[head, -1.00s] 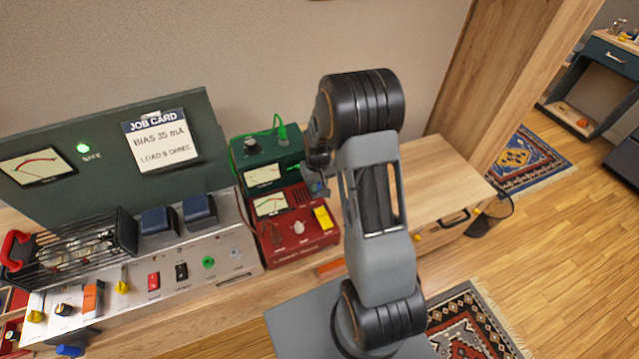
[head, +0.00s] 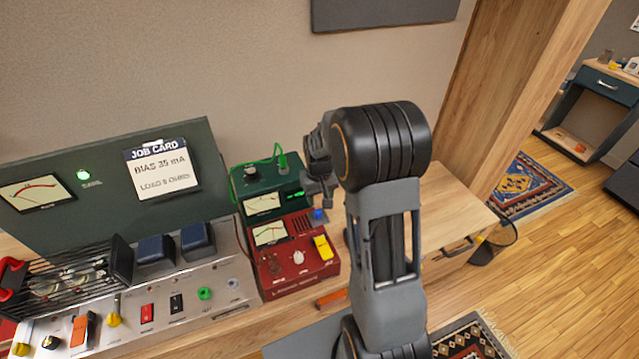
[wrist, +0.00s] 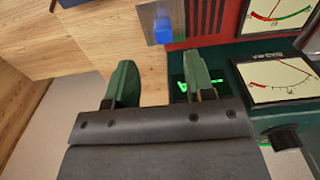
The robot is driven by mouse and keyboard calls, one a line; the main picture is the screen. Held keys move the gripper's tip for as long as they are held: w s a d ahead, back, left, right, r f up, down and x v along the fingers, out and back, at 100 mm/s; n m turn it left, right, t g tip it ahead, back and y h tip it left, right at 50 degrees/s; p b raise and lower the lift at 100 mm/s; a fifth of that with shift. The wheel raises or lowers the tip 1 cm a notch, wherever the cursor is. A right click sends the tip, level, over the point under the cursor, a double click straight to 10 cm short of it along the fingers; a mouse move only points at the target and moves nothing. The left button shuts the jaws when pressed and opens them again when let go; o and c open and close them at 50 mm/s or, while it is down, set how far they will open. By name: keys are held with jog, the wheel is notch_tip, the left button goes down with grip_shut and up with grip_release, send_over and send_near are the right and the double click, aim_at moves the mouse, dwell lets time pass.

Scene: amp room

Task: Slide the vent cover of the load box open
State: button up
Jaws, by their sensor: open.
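The red metal box (head: 297,282) stands on the bench with a meter, a white knob, a yellow switch and dark vent slots (head: 299,224). I take it to be the load box; its label is not readable. A small blue tab (head: 319,214) sits by the slots at its back right; the tab (wrist: 162,31) and slots (wrist: 207,14) also show in the wrist view. My gripper (head: 320,188) is above the tab in the head view. In the wrist view my gripper (wrist: 162,84) is open and empty, its green fingers apart from the tab.
A green meter box (head: 265,200) with a green cable stands behind the red box. A large amplifier chassis (head: 190,262) with a job card (head: 161,168) fills the left. Bare wooden bench top (head: 445,205) lies to the right. A wall is behind.

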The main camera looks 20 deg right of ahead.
aim_at(319, 211)
notch_tip(319, 211, up, 7)
jog(key=shift+f, duration=0.2)
dwell(0.6)
